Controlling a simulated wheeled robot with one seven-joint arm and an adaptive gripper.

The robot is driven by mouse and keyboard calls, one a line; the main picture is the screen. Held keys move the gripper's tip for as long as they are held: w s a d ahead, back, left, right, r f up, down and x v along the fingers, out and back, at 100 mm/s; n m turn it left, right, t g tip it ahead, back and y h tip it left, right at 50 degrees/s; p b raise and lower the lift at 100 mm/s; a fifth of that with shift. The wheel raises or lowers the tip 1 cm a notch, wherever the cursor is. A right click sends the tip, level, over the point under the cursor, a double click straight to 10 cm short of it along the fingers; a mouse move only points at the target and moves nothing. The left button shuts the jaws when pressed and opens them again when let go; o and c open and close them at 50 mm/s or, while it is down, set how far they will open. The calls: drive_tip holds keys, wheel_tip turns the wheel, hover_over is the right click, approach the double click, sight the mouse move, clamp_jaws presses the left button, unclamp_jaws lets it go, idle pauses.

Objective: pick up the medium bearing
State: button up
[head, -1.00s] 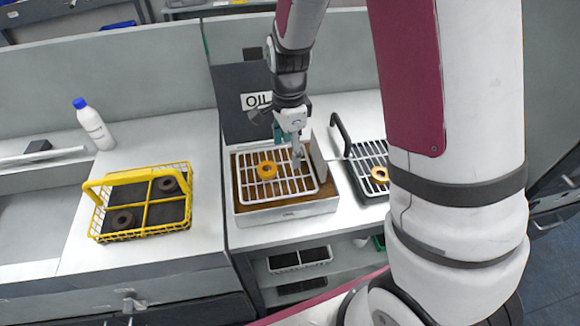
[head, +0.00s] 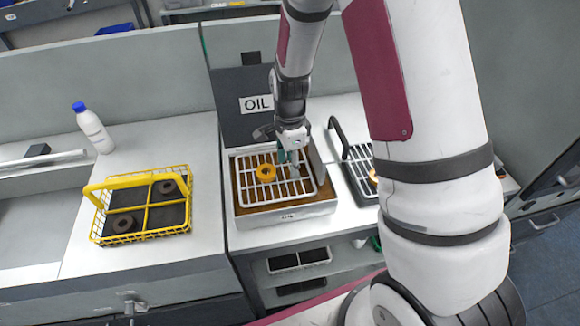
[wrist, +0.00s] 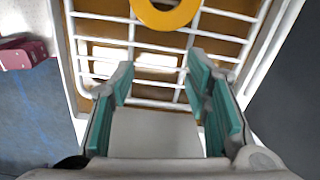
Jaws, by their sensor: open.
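An orange-yellow ring-shaped bearing (head: 265,172) lies on the white wire rack (head: 246,194) in the oil tray. It also shows, cut off by the top edge, in the wrist view (wrist: 166,14). A second orange ring (head: 373,175) is mostly hidden behind my arm, in the black basket at right. Which ring is the medium one cannot be told by size. My gripper (head: 291,172) is over the rack, just right of the first ring. In the wrist view, its teal-padded fingers (wrist: 158,76) are apart with nothing between them, the ring beyond their tips.
A yellow wire basket (head: 143,239) with two dark rings (head: 124,224) stands on the left counter. A white bottle with a blue cap (head: 94,131) is behind it. The raised OIL panel (head: 238,128) stands behind the tray. The black basket's handle (head: 338,138) rises right of the tray.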

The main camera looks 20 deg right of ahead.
clamp_jaws()
drive_tip(key=o, duration=0.8)
unclamp_jaws()
